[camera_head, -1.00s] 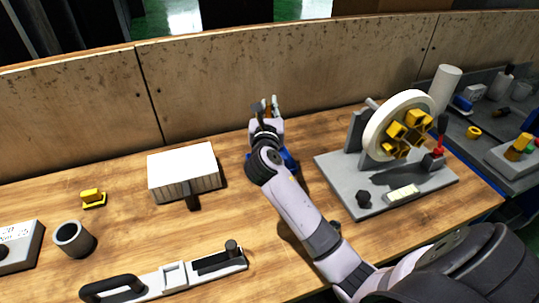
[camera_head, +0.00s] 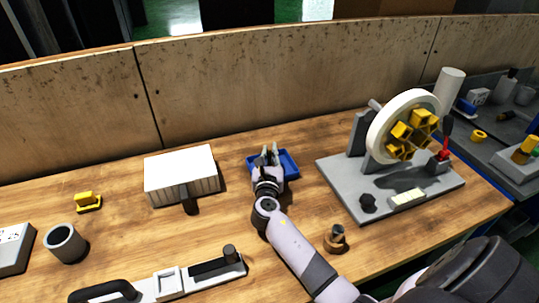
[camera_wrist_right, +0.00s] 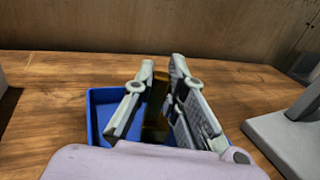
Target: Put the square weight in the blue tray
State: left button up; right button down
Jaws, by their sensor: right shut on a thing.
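The blue tray (camera_head: 291,163) lies on the wooden table between the white box and the grinder stand. It also shows in the right wrist view (camera_wrist_right: 93,115). My right gripper (camera_head: 268,152) is over the tray, its fingers pointing toward the back wall. In the right wrist view, its fingers (camera_wrist_right: 162,75) are shut on a brass-brown thing (camera_wrist_right: 156,110), which I take to be the square weight. The fingers hide most of its shape, and I cannot tell if it touches the tray floor. My left gripper is not in view.
A white box (camera_head: 182,170) stands left of the tray. The grinder wheel stand (camera_head: 390,187) is to the right. A small brass-brown piece (camera_head: 336,238) stands right of my forearm. A grey cup (camera_head: 66,243) is at left. A wooden wall (camera_head: 230,85) closes the back.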

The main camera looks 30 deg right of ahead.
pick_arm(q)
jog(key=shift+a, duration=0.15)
pick_arm(e)
jog(key=shift+r, duration=0.1)
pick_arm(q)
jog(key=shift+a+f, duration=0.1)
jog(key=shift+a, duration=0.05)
pick_arm(e)
jog(key=c, duration=1.6)
grip_release()
jog(key=shift+c, duration=0.2)
jog(key=shift+s+a, duration=0.2)
jog(key=b+v, duration=0.1)
jog(key=v, duration=1)
jog(key=shift+s+a, duration=0.15)
jog(key=shift+s, duration=0.1)
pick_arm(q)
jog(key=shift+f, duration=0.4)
